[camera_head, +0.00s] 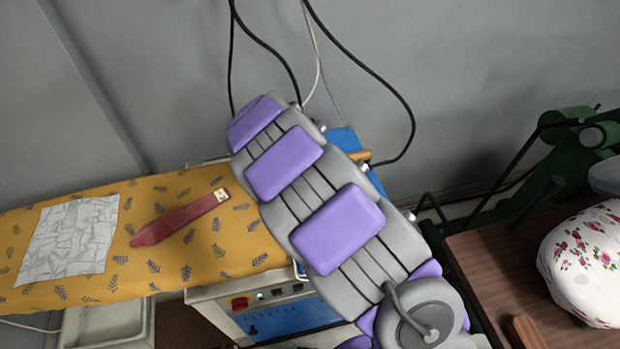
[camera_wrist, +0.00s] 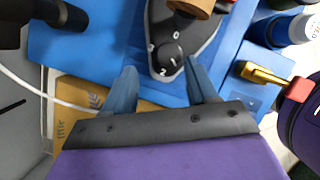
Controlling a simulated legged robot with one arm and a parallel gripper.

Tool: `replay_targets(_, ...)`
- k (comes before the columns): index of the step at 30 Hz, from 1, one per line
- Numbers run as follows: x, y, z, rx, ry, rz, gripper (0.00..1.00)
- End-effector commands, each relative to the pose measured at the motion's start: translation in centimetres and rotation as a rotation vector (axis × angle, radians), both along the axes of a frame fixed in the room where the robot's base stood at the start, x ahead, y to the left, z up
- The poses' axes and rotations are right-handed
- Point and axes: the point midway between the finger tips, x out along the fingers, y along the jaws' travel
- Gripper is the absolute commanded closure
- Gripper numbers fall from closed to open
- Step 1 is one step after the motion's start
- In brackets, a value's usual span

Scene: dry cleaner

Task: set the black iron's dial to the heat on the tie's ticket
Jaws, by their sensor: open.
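The black iron (camera_wrist: 208,40) shows at the top of the wrist view, with a wooden handle (camera_wrist: 192,6) and a round black dial (camera_wrist: 168,62) with white numerals around it. I cannot tell which setting the dial points to. My gripper (camera_wrist: 160,70) is open, its two blue-grey fingers apart on either side of the dial; whether they touch it is unclear. A red tie (camera_head: 180,220) lies on the ironing board in the head view. A small pale ticket (camera_head: 221,195) is at its upper right end; its marks are too small to read. My arm hides most of the iron area in the head view.
The yellow patterned ironing board (camera_head: 215,245) also holds a crumpled white cloth (camera_head: 70,240). The iron stands on a blue surface (camera_wrist: 105,45). A brass-coloured piece (camera_wrist: 262,74) sits close right of my gripper. A white cable (camera_wrist: 25,85) runs at left.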

Motion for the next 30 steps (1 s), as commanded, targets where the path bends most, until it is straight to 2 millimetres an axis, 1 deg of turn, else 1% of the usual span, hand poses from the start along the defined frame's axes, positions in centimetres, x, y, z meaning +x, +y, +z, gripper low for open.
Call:
replay_targets(1,0.1,-0.5,-0.6,0.004,0.002,-0.004,0.44)
replay_targets(4,0.4,-1.7,-1.1,0.013,0.004,-0.006,0.44)
replay_targets(6,0.5,-2.4,-1.3,0.018,0.004,-0.006,0.44)
replay_targets(9,0.5,-2.9,-1.3,0.024,0.002,-0.006,0.44)
replay_targets(11,0.5,-2.9,-1.3,0.024,0.002,-0.006,0.44)
replay_targets(14,0.5,-2.4,-1.3,0.018,0.002,-0.005,0.44)
replay_targets(15,0.4,-2.0,-1.3,0.015,0.002,-0.005,0.41)
replay_targets(19,0.4,-1.2,-1.4,0.007,0.001,-0.005,0.53)
replay_targets(22,0.4,-1.0,-1.4,0.005,0.001,-0.003,0.63)
replay_targets(30,0.6,-2.0,-1.3,0.018,0.000,-0.003,0.89)
